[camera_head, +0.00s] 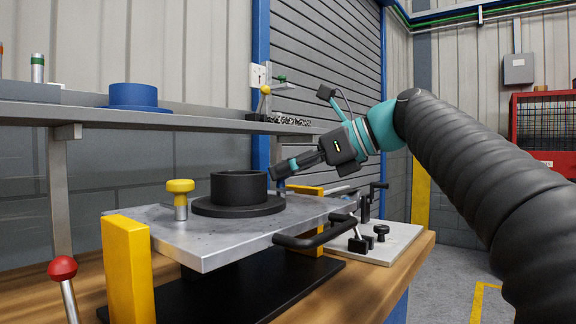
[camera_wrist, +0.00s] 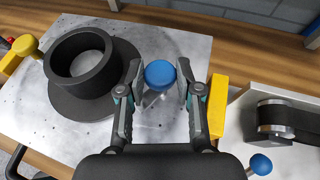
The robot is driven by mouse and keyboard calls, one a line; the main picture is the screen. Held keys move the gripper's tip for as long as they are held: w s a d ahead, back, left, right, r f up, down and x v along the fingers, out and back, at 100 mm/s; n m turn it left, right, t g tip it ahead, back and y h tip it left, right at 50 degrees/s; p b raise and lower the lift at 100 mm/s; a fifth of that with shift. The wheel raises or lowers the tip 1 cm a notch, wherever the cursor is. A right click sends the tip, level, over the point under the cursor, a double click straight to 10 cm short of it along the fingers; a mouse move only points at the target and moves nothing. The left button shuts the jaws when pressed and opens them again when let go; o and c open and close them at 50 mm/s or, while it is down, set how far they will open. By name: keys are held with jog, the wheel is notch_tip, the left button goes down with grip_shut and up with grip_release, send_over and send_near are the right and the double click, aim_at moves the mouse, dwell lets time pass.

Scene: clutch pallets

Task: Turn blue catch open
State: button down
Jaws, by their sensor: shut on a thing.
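The blue catch (camera_wrist: 160,74) has a round blue knob on a pale metal stem and stands on the grey metal plate (camera_wrist: 185,30), near its edge. My gripper (camera_wrist: 160,80) is shut on the knob, with one finger on each side of it. The grey plate (camera_head: 225,240) also shows in the head view.
The black flanged ring (camera_head: 239,190) sits on the plate close to my gripper. A yellow catch (camera_head: 180,186) stands left of it. Yellow posts (camera_head: 128,270) flank the plate, and a black handle (camera_head: 315,235) juts out in front. A shelf (camera_head: 150,117) runs behind.

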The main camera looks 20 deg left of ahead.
jog(key=shift+w+r+n+g+p, duration=0.1)
jog(key=shift+r+n+g+p, duration=0.3)
jog(key=shift+p, duration=0.65)
jog(key=shift+w+f+n+g+p, duration=0.15)
jog(key=shift+f+n+g+p, duration=0.05)
jog(key=shift+n+g+p, duration=0.6)
jog(key=shift+f+n+g, duration=0.2)
jog(key=shift+n+g, duration=0.3)
jog(key=shift+g, duration=0.3)
jog(key=shift+w+n+g+h, duration=0.15)
jog(key=shift+n+g+h, duration=0.35)
jog(key=shift+n+g, duration=0.55)
jog(key=shift+g, duration=0.25)
jog(key=c, duration=0.8)
grip_release()
jog(key=shift+m+t, duration=0.25)
jog(key=shift+t, duration=0.15)
